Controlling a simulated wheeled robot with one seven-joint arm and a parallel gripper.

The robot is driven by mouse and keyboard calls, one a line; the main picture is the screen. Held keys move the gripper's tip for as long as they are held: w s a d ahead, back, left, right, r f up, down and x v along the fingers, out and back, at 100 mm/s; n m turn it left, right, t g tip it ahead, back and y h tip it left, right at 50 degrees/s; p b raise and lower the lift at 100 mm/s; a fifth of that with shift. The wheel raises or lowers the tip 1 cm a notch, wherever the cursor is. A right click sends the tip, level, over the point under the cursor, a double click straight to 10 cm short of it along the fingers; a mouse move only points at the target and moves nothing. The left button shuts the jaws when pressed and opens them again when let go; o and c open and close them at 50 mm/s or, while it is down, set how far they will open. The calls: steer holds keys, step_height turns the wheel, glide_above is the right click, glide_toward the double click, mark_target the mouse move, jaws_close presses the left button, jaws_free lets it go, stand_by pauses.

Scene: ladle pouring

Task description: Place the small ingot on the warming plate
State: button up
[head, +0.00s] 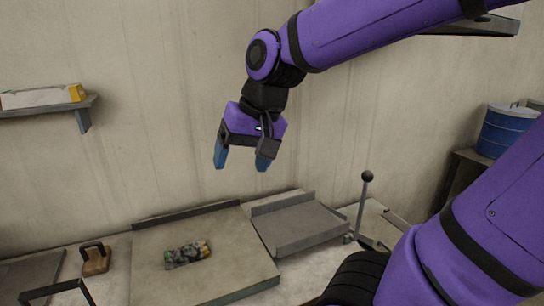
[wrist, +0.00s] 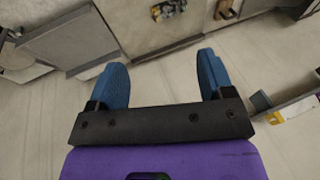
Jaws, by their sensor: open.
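A small dark grey, lumpy thing with yellow bits (head: 187,254) lies on a broad low plate with a raised back edge (head: 150,275). It may be the small ingot, but I cannot tell if it is one piece or several. It also shows at the top of the wrist view (wrist: 168,9). A smaller grey tray with raised edges (head: 300,226) stands to the right of the plate. I cannot tell which of the two is the warming plate. My gripper (head: 242,162) is open and empty, high above the plate, its blue fingers pointing down.
A brown block with a black handle (head: 96,258) stands left of the plate. A lever with a round knob (head: 366,205) rises right of the tray. A wall shelf (head: 50,105) is at left, a blue bucket (head: 505,132) at right. The air around my gripper is clear.

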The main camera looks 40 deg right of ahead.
steer(key=s+d+r+n+t+h, duration=0.1)
steer(key=s+r+n+h, duration=0.1)
steer(key=s+n, duration=0.2)
steer(key=s, duration=0.2)
steer(key=shift+s+t, duration=0.4)
